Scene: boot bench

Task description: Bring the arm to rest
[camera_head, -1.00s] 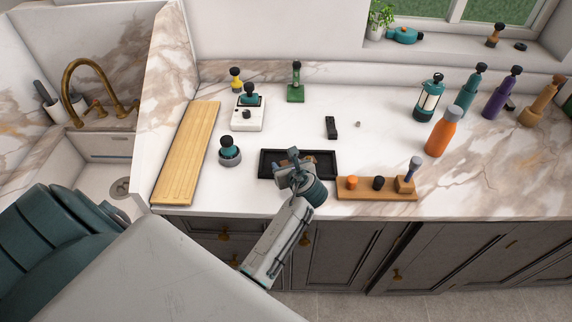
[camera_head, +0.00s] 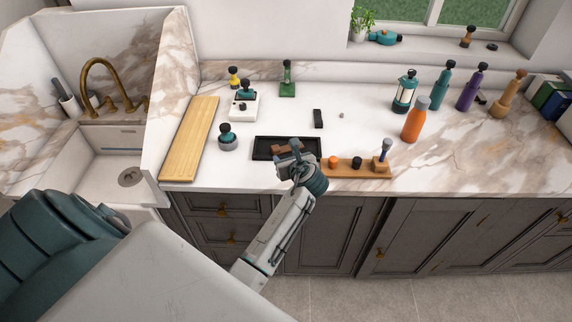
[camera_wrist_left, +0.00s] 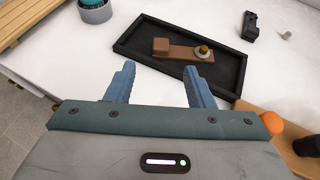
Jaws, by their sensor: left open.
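My left gripper (camera_head: 289,149) is open and empty. In the head view it hangs over the front edge of a black tray (camera_head: 260,155) on the white counter. In the left wrist view the two blue fingers of the gripper (camera_wrist_left: 157,85) stand apart with bare counter between them, just short of the tray (camera_wrist_left: 233,81). A brown wooden piece (camera_wrist_left: 178,50) with a small round knob lies in the tray, apart from the fingers. In the head view the arm partly hides it. My right gripper is not in view.
A wooden block rack (camera_head: 345,168) with several pegs stands right of the gripper. A grey-based knob (camera_head: 227,138) and a slatted board (camera_head: 190,140) are to the left. An orange bottle (camera_head: 415,120) stands to the right.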

